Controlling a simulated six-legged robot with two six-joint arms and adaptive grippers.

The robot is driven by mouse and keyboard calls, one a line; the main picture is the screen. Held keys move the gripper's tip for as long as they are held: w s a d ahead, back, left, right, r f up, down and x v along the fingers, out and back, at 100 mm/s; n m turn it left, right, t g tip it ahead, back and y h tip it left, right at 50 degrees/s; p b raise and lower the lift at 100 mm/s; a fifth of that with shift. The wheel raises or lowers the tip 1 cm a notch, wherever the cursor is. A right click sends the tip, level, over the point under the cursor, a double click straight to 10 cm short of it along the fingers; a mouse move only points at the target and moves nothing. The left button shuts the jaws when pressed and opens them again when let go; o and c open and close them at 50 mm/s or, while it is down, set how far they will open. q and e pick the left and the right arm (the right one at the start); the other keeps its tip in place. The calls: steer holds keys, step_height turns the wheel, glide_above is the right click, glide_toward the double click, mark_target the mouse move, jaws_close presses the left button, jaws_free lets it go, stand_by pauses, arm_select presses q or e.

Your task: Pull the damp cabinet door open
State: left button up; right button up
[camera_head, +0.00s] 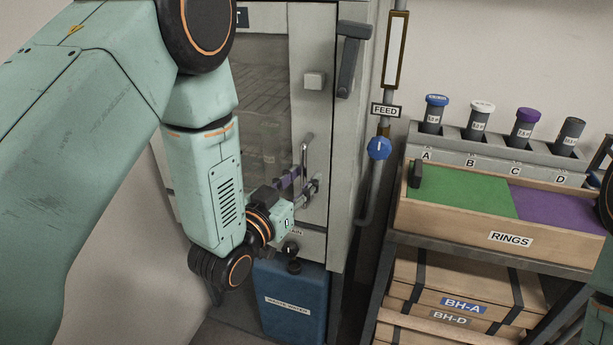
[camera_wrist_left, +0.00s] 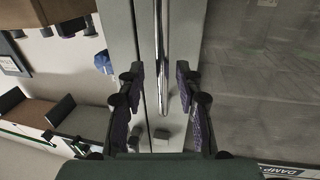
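The damp cabinet door (camera_head: 311,120) has a pale grey frame around a glass pane and looks closed. Its upright metal bar handle (camera_head: 304,152) is on the right part of the door. My left gripper (camera_head: 302,180) is at the lower part of this handle. In the left wrist view, the handle (camera_wrist_left: 162,50) runs between the two open fingers of the left gripper (camera_wrist_left: 159,80), with a gap on each side. The glass pane (camera_wrist_left: 260,70) is to the right there, with part of a DAMP label (camera_wrist_left: 288,172) below. My right gripper is not in view.
A blue waste water can (camera_head: 290,300) stands below the door. A dark lever handle (camera_head: 350,60) sits at the cabinet's upper right. A FEED pipe (camera_head: 385,90) runs beside it. A rack with a RINGS tray (camera_head: 510,239) and capped tubes (camera_head: 480,115) stands right.

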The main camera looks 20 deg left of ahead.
arm_select(q)
steer(key=shift+w+a+f, duration=0.1)
steer(key=shift+w+a, duration=0.05)
steer(key=shift+w, duration=0.6)
steer(key=shift+d, duration=0.3)
steer(key=shift+c, duration=0.4)
steer(key=shift+a, duration=0.25)
steer(key=c, duration=0.4)
steer(key=shift+d, duration=0.15)
jaws_close()
